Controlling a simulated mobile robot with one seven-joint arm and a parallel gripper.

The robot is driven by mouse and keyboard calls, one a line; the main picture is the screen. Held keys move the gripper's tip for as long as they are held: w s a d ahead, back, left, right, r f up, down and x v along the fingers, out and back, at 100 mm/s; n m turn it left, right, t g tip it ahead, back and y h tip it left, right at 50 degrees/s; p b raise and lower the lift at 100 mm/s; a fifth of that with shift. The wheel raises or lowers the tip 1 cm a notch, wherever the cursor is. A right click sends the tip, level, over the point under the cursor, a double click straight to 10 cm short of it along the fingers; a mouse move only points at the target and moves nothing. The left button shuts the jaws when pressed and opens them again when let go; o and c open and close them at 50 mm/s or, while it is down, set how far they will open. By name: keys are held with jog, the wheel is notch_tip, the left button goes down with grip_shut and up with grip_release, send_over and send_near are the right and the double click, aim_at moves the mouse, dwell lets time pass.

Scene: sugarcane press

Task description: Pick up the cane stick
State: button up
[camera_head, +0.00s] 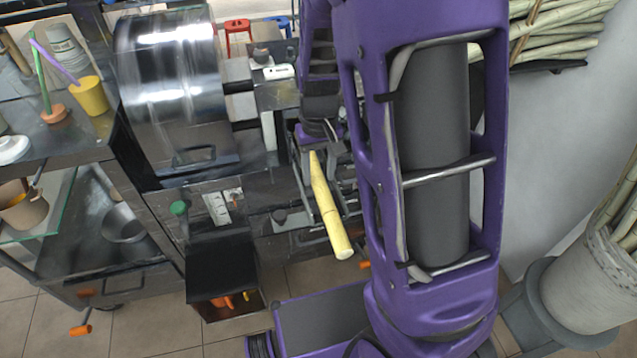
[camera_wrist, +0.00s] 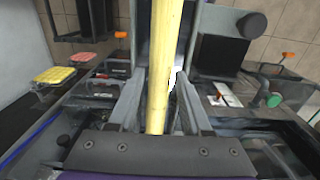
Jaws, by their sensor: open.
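The cane stick (camera_head: 331,217) is a pale yellow rod in the middle of the head view, tilted, its lower cut end toward the camera. It also shows in the wrist view (camera_wrist: 161,65), running lengthwise from the top edge down toward the palm. My gripper (camera_wrist: 164,88) is open, with one grey finger on each side of the stick. A gap shows on the right side of the stick; whether the left finger touches it is unclear. In the head view my gripper (camera_head: 317,180) is partly hidden behind my arm and the stick.
A steel drum (camera_head: 177,85) stands on the press at upper left. A dark open box (camera_head: 222,268) juts out below the counter. A yellow cup (camera_head: 90,96) stands on the left counter. Bundled canes (camera_head: 565,30) lie at upper right, and a pale bucket (camera_head: 592,285) stands at lower right.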

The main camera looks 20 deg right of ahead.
jog(key=shift+f, duration=0.9)
jog(key=shift+c, duration=0.3)
grip_shut()
jog(key=shift+r, duration=0.1)
